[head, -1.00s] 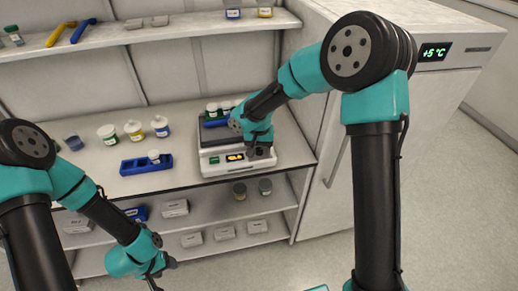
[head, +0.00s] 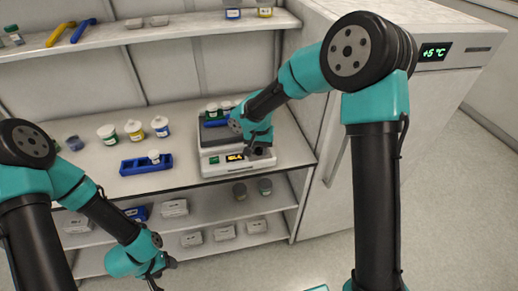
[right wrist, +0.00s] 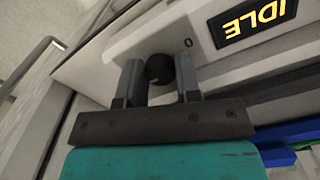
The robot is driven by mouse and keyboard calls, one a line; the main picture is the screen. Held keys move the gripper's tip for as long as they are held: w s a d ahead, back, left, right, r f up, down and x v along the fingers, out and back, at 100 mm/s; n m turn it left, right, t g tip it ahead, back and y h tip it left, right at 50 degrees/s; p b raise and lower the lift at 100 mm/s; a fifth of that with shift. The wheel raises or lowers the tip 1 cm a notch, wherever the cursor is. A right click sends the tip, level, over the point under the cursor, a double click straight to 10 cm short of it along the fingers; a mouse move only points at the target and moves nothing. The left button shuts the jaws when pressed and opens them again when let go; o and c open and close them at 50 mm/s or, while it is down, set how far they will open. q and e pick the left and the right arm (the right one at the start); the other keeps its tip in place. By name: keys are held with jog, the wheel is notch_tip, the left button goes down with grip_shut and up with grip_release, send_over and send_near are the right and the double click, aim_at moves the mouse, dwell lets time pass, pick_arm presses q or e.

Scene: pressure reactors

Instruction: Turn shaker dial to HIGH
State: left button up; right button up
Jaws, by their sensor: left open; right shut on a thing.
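The shaker (head: 236,166) is a white box on the bench, with a blue rack (head: 214,121) of vials on top. Its display (head: 235,157) is lit; in the right wrist view the display (right wrist: 254,23) reads IDLE, upside down. The dark round dial (right wrist: 160,69) sits on the front panel near a "0" mark. My right gripper (right wrist: 160,75) is shut on the dial, one finger on each side; in the head view the gripper (head: 259,151) is at the shaker's front right. My left gripper (head: 161,274) is open and empty, low in front of the shelves.
White boxes (head: 174,208) and dark jars lie on the lower shelves. A fridge (head: 400,110) stands at right.

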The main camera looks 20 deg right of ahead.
aim_at(259, 151)
jog(key=shift+m, duration=1.1)
jog(key=o, duration=0.9)
jog(key=shift+r, duration=0.6)
notch_tip(259, 151, up, 3)
jog(key=shift+s+a+f, duration=0.1)
jog(key=shift+s+f, duration=0.05)
jog(key=shift+f, duration=0.05)
jog(key=s+a, duration=0.1)
jog(key=s, duration=0.4)
jog(key=s+a, duration=0.2)
jog(key=s, duration=0.3)
jog(key=s+a+r, duration=0.1)
jog(key=s, duration=0.4)
jog(key=shift+a+r, duration=0.1)
jog(key=shift+a, duration=0.05)
